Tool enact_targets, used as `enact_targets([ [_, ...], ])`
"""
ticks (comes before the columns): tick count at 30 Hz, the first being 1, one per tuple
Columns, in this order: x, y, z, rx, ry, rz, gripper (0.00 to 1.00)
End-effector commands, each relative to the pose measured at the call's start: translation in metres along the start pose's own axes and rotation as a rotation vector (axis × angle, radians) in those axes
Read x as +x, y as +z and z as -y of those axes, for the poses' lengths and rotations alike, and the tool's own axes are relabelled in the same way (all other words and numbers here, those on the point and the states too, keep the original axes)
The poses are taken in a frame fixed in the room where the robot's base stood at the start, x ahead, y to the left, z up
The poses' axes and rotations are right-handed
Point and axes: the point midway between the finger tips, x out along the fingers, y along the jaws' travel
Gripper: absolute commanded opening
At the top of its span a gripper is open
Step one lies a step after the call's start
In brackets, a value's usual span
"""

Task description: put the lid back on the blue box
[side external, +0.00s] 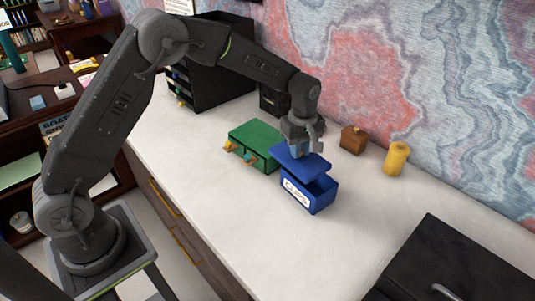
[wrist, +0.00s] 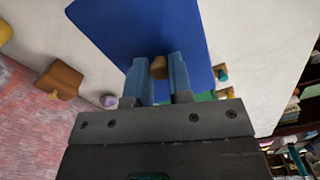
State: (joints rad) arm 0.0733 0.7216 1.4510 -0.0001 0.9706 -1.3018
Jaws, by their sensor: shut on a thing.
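The blue box (side external: 322,195) stands on the pale desk top in the side view, with a white label on its front. Its blue lid (side external: 289,162) is above it, offset toward the back left, so part of the box's open top shows. In the wrist view the lid (wrist: 120,22) fills the upper middle, with a tan knob (wrist: 158,68) on it. My gripper (wrist: 158,78) is shut on this knob, one blue finger on each side. In the side view my gripper (side external: 300,150) is over the lid. Whether the lid touches the box rim is unclear.
A green box (side external: 256,137) with yellow knobs stands close on the left. A brown wooden object (side external: 353,139) and a yellow cylinder (side external: 396,159) stand behind to the right. A black case (side external: 450,262) lies front right. Desk in front of the blue box is clear.

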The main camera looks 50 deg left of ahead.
Motion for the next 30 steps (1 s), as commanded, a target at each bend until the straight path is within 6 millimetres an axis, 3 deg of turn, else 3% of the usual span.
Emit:
enact_targets([
  [3, -0.002, 0.009, -0.019, 0.011, 0.001, 0.000, 0.00],
  [7, -0.004, 0.014, -0.028, 0.013, 0.001, 0.000, 0.00],
  [14, 0.005, 0.015, -0.030, 0.013, 0.000, 0.000, 0.00],
  [30, 0.052, 0.015, -0.030, 0.013, 0.001, 0.000, 0.00],
])
